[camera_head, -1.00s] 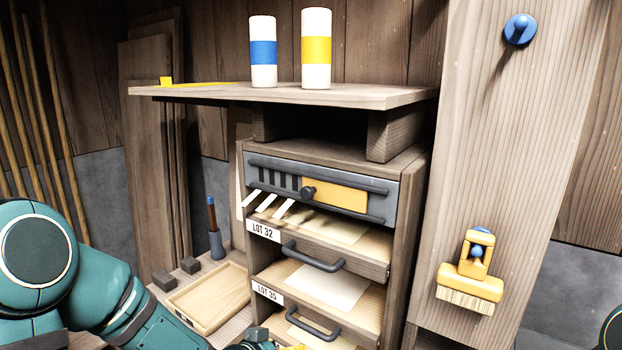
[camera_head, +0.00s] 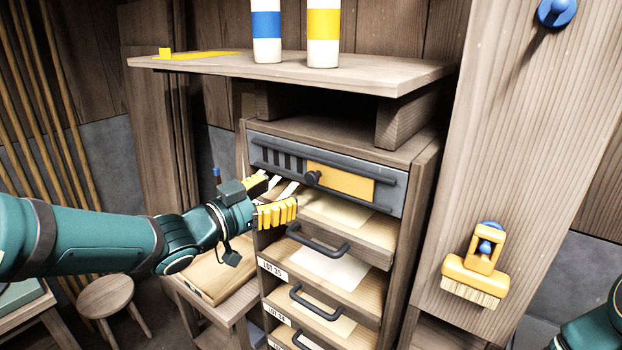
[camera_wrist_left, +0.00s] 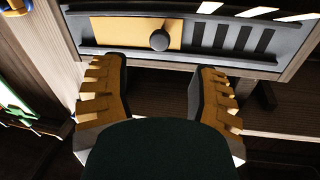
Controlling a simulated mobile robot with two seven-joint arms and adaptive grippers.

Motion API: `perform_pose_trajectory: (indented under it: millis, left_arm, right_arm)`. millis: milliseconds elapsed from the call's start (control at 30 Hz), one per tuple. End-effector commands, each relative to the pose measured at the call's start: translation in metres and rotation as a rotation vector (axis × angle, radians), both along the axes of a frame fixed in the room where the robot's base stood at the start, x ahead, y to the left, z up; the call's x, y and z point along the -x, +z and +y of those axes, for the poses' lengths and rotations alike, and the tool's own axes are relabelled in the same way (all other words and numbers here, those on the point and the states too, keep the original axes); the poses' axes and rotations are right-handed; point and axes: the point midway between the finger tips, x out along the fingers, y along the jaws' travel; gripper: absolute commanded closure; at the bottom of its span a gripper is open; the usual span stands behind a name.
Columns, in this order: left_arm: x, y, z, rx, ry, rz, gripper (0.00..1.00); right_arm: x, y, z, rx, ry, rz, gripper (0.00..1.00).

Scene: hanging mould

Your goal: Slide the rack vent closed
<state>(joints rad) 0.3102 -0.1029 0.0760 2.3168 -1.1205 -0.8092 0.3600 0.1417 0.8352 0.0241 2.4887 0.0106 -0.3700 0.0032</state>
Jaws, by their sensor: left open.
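The rack vent (camera_head: 325,172) is a grey panel between two dark rails at the top of the wooden rack. Its yellow slide plate (camera_head: 342,182) sits on the right, with a round dark knob (camera_head: 312,177) at its left end. Several dark slots at the left are uncovered. My left gripper (camera_head: 272,198), with yellow fingers, is open and empty just in front of the vent, left of and below the knob. In the left wrist view, the knob (camera_wrist_left: 160,40) stands beyond the gap between the open fingertips (camera_wrist_left: 162,72), apart from both.
Drawers with dark handles (camera_head: 318,243) and paper sheets are below the vent. A shelf (camera_head: 290,68) with two banded cylinders overhangs it. A yellow brush (camera_head: 474,275) hangs on the right post. A stool (camera_head: 106,297) stands at lower left.

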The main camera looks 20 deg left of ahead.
Motion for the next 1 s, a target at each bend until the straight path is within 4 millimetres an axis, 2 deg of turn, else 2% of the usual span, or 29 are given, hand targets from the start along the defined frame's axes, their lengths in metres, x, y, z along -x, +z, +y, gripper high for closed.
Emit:
perform_pose_trajectory:
  millis: [200,400,600,900,933,1000]
  left_arm:
    - [-0.039,-0.001,-0.022,0.002,-0.002,0.002,0.4]
    - [-0.066,-0.001,-0.037,0.002,0.0,0.002,0.4]
    - [-0.078,0.0,-0.044,0.002,0.0,0.001,0.4]
    - [-0.079,0.0,-0.045,0.0,0.001,0.001,0.4]
    - [-0.079,0.0,-0.045,0.0,0.001,0.001,0.41]
    - [-0.079,0.0,-0.045,0.001,0.001,0.002,0.66]
  right_arm:
    - [0.0,-0.001,0.0,0.0,0.0,0.0,0.19]
    - [0.0,-0.001,0.0,0.0,0.0,0.0,0.19]
    - [0.0,-0.001,0.0,0.0,0.0,0.0,0.19]
    - [0.0,-0.001,0.0,0.0,0.0,0.0,0.19]
    - [0.0,-0.001,0.0,0.0,0.0,0.0,0.19]
    - [0.0,-0.001,0.0,0.0,0.0,0.0,0.19]
